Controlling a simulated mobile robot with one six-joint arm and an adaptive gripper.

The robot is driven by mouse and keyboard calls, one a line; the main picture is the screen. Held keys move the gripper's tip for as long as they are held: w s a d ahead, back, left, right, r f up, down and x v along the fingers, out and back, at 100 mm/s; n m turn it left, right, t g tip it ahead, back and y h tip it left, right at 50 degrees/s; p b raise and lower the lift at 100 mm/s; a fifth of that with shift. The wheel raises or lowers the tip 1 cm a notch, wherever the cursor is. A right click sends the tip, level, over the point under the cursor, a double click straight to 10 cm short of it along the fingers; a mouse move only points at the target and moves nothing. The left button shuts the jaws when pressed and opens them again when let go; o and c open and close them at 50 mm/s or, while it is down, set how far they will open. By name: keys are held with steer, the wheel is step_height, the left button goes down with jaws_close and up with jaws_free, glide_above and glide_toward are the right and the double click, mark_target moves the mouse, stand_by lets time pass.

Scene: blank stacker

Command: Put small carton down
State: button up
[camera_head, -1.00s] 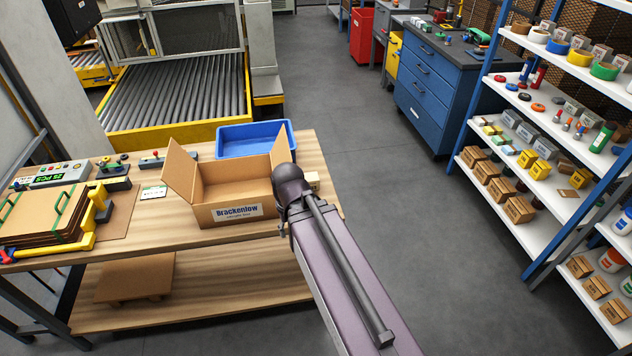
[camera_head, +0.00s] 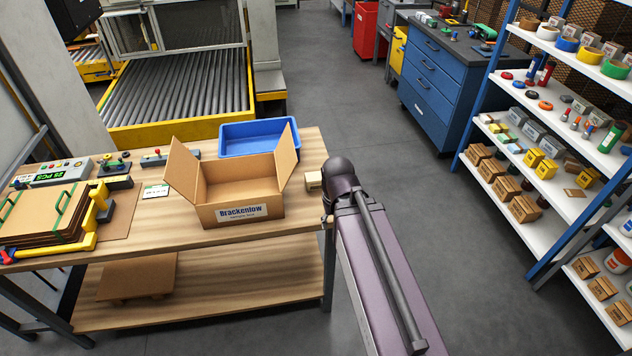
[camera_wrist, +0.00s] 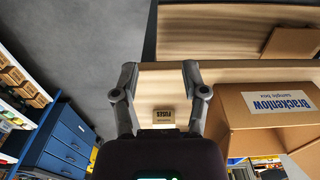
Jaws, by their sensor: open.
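The small carton (camera_head: 313,180) is a tan box standing on the wooden table near its right edge, to the right of the large open box. In the wrist view the same carton (camera_wrist: 163,116) shows the label "FUSES" and appears between my gripper's fingers. My gripper (camera_wrist: 160,72) is open, with nothing held between its fingertips. The carton looks apart from both fingers. In the head view my arm's forearm is just right of the carton, and the gripper itself is hidden.
The open cardboard box (camera_head: 237,212) labelled "Brackenlow" stands left of the carton, flaps raised. A blue tray (camera_head: 232,150) lies behind it. Flat cartons (camera_head: 35,212) and controls are on the table's left. A stocked shelf (camera_head: 545,195) stands right; the floor between is clear.

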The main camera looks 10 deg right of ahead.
steer(key=o, duration=0.5)
steer(key=shift+d, duration=0.1)
steer(key=shift+c, duration=0.2)
steer(key=shift+o, duration=0.7)
steer(key=shift+w, duration=0.35)
steer(key=t, duration=0.5)
glide_toward(315, 176)
steer(key=r, duration=0.1)
steer(key=shift+s+r+b, duration=0.1)
steer(key=shift+r+b, duration=0.1)
steer(key=shift+b, duration=0.2)
steer(key=shift+g, duration=0.3)
steer(key=b+x, duration=0.8)
steer(key=shift+f, duration=0.25)
steer(key=shift+w+f, duration=0.15)
steer(key=shift+w, duration=0.05)
steer(key=shift+b+x, duration=2.4)
steer(key=shift+x, duration=0.05)
